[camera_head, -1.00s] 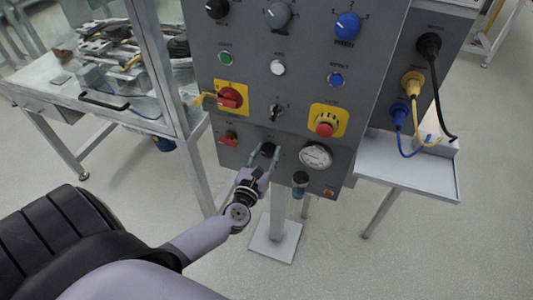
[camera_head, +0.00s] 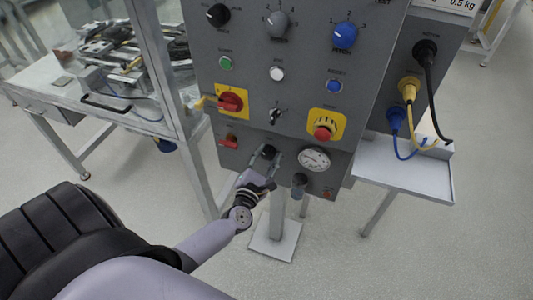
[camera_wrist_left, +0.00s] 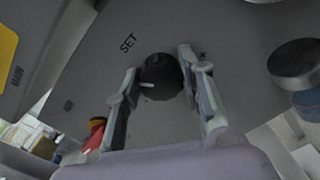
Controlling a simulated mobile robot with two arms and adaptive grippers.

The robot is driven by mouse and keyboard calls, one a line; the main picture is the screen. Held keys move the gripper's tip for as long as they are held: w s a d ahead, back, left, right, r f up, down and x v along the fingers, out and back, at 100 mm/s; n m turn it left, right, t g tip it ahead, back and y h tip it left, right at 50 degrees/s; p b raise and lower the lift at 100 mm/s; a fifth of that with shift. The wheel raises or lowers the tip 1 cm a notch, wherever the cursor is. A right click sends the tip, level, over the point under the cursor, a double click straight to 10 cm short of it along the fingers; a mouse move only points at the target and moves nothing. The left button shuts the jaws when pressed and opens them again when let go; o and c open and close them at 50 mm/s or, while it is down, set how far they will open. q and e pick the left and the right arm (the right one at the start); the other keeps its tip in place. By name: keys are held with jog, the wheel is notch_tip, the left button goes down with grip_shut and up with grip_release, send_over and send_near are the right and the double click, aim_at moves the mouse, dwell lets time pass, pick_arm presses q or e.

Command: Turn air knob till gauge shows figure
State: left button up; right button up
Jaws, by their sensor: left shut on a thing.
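The black air knob (camera_wrist_left: 160,77), with a white pointer line, is on the lower part of the grey control panel (camera_head: 290,75), beside the letters SET. In the head view the knob (camera_head: 268,151) shows small between my fingers. My left gripper (camera_head: 262,162) reaches up to it from below. In the left wrist view the left gripper's fingers (camera_wrist_left: 162,82) stand on either side of the knob and are shut on it. The round white gauge (camera_head: 314,159) is right of the knob; its reading is too small to tell. My right gripper is not in view.
A filter bowl (camera_head: 299,184) hangs below the gauge, close to the left gripper. A red lever (camera_head: 228,142) is left of the knob. A red emergency button (camera_head: 323,132) is above the gauge. A small shelf (camera_head: 405,172) with cables is at right.

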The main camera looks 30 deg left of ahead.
pick_arm(q)
jog(key=m+p, duration=0.1)
jog(key=m, duration=0.3)
jog(key=shift+d+m, duration=0.1)
jog(key=shift+m, duration=0.3)
jog(key=m+p, duration=0.2)
jog(key=m, duration=0.2)
jog(key=shift+f, duration=0.1)
jog(key=m+p, duration=0.1)
jog(key=m, duration=0.4)
jog(key=shift+f, duration=0.1)
jog(key=shift+f+m+p, duration=0.15)
jog(key=shift+m+p, duration=0.6)
jog(key=shift+m, duration=1.35)
jog(key=o, duration=1.1)
jog(key=shift+o, duration=0.2)
